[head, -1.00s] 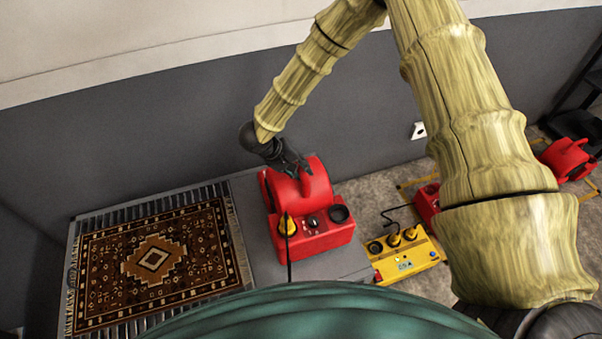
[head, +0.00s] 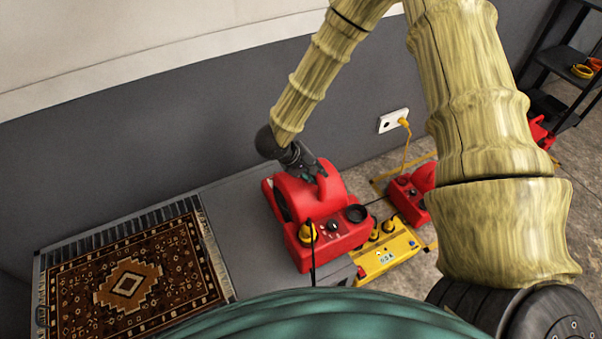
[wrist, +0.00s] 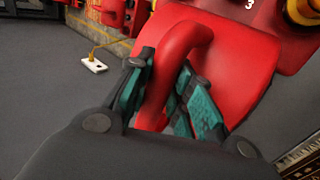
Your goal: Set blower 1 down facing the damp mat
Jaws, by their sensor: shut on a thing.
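My gripper (head: 308,168) is shut on the top handle of a red blower (head: 335,235). In the wrist view the handle of this blower (wrist: 235,60) passes between the teal finger pads, and a white 3 shows on its panel. The blower has a yellow knob, a dark dial and a round dark opening on its side. It is over the right part of the grey platform; I cannot tell whether it touches it. A brown patterned mat (head: 125,285) with fringes lies left of it, apart from it. Whether the mat is damp does not show.
A yellow box (head: 390,250) with knobs stands at the blower's right, partly hidden. Another red blower (head: 408,197) stands behind it on the floor. A yellow cord runs to a wall socket (head: 393,121). The grey platform (head: 232,225) is bare between mat and blower.

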